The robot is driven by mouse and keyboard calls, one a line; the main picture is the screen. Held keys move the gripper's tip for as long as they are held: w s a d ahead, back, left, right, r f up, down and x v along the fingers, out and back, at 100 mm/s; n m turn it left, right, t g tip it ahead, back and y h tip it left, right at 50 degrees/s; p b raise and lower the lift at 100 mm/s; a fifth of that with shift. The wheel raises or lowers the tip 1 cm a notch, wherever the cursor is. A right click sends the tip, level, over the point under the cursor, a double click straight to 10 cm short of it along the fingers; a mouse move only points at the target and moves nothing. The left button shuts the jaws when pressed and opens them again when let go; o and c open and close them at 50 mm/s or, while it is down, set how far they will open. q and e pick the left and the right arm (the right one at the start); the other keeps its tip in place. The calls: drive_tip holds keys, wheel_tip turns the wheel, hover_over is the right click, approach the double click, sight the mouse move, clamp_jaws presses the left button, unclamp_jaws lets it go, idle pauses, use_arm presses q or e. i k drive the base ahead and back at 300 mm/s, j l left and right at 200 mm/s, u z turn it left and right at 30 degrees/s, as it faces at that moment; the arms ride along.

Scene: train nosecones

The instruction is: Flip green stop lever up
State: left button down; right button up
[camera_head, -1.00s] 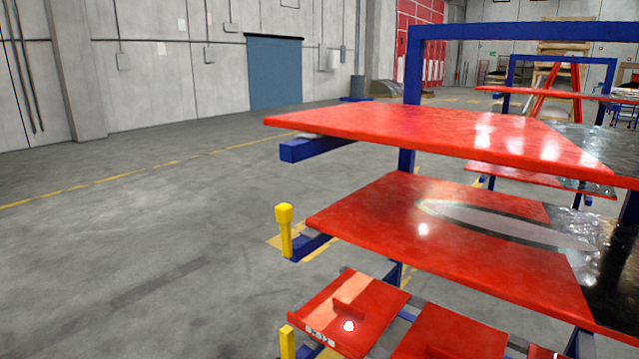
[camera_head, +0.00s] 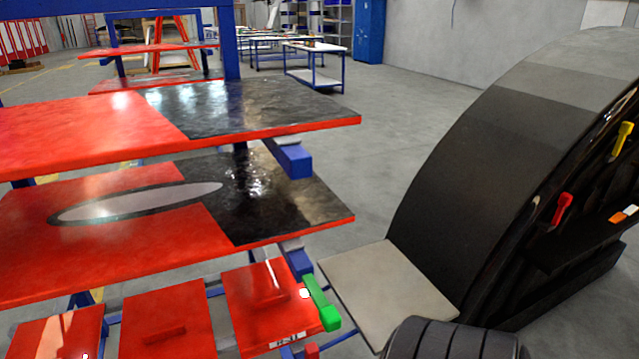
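The green stop lever (camera_head: 322,303) is at the right end of a blue-framed rack, beside the lower row of red panels. It is tilted, with its thicker end low and to the right, so it points downward. A small red lever end (camera_head: 312,351) shows below it at the bottom edge. Neither of my grippers is in view, and nothing of mine touches the green lever.
The rack carries red-and-black panels (camera_head: 260,108) on two upper levels. Right of it are a flat grey panel (camera_head: 385,285) and a large black curved nosecone (camera_head: 490,150) with red (camera_head: 562,208) and yellow levers. A black ribbed object (camera_head: 455,340) stands below.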

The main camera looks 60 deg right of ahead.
sight(329, 318)
drive_tip(key=z, duration=1.7)
